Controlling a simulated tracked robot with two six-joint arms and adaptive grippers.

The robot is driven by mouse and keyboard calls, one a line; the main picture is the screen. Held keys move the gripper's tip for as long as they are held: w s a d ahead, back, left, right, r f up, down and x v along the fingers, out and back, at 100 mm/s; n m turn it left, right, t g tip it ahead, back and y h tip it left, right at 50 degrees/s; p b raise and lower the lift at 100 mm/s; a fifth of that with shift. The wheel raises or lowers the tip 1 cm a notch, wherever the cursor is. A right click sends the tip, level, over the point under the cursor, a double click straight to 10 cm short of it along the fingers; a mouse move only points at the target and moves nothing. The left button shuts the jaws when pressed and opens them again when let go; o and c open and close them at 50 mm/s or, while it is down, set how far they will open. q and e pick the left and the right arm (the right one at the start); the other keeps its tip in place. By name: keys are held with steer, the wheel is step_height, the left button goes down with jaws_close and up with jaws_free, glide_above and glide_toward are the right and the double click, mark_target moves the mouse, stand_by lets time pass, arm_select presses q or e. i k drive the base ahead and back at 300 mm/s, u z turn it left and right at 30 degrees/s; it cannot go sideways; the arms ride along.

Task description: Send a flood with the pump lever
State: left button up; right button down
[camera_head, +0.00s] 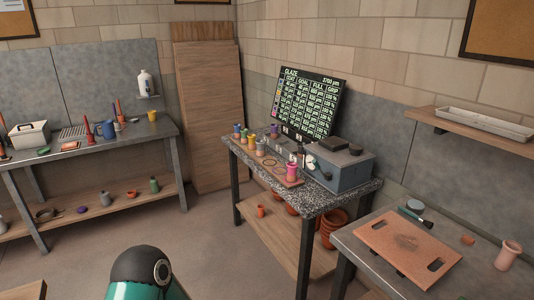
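A blue-grey box (347,172) stands at the right end of the speckled table (325,199). A small pale round part (311,162) and a dark slanting bar show at its left face; they are too small for me to tell whether one is the pump lever. A dark screen headed "GLAZE" (307,103) stands behind, with rows of figures. A pink cup-like piece (291,172) stands just left of the box. Neither of my grippers is in view; only a dark and teal part of my own arm shows at the bottom.
Several small coloured jars (260,149) stand along the speckled table's left part. Terracotta pots (333,222) sit below it. At the right, a grey table (368,260) carries a reddish board (409,249) and a pink cup (508,254). The floor (205,250) between the tables is clear.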

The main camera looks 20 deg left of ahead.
mark_target(315, 162)
steer(key=u, duration=0.5)
steer(key=i, duration=1.4)
steer(key=u, duration=0.25)
steer(key=k, duration=0.75)
steer(key=u, duration=0.15)
steer(key=i, duration=0.85)
steer(key=z, duration=0.05)
